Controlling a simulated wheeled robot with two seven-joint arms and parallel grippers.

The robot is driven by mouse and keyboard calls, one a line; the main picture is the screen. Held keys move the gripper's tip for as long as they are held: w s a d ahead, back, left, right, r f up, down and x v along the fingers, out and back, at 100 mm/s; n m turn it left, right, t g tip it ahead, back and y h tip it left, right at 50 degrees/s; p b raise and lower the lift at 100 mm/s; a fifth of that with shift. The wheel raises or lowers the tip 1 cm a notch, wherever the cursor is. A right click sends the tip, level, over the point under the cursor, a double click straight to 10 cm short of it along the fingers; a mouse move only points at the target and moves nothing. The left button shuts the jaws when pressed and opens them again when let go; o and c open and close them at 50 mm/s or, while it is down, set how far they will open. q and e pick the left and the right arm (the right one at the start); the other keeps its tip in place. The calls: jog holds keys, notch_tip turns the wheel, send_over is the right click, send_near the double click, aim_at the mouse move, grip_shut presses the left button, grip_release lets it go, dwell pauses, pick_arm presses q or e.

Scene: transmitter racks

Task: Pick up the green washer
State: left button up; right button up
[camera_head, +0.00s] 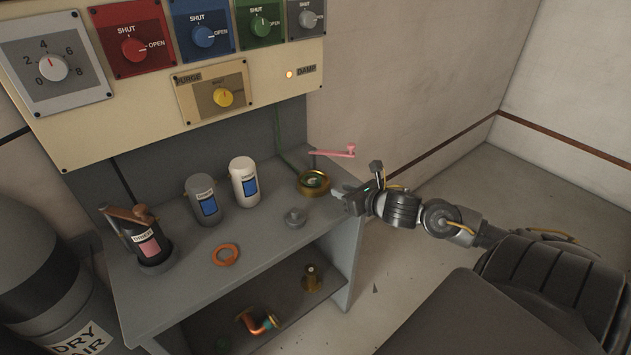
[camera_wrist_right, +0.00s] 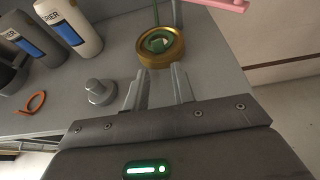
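The green piece that looks like the green washer (camera_wrist_right: 160,41) lies inside a round brass fitting (camera_wrist_right: 171,60) on the grey bench. In the head view the brass fitting (camera_head: 313,191) stands near the bench's right end, with the green washer (camera_head: 314,180) small inside it. My right gripper (camera_head: 339,192) is just to the right of the fitting. In the wrist view the right gripper's two fingers (camera_wrist_right: 160,84) are apart with nothing between them, pointing at the fitting's near side. My left gripper is not in view.
A pink lever (camera_head: 333,153) rises behind the brass fitting. A grey knob-like part (camera_head: 294,218), an orange ring (camera_head: 225,255), a white bottle (camera_head: 243,182), a grey bottle (camera_head: 203,201) and a dark canister (camera_head: 146,243) stand or lie on the bench (camera_head: 265,231). Brass parts lie on the shelf below.

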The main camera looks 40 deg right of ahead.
aim_at(319, 183)
jog(key=x, duration=0.3)
jog(key=shift+w+p, duration=0.3)
jog(key=shift+w, duration=0.05)
jog(key=shift+w+f, duration=0.4)
jog(key=shift+w, duration=0.1)
jog(key=p+x, duration=0.2)
jog(key=x, duration=0.2)
jog(key=shift+w, duration=0.35)
jog(key=shift+w+f, duration=0.2)
jog(key=shift+w, duration=0.05)
jog(key=shift+c, duration=0.3)
grip_shut()
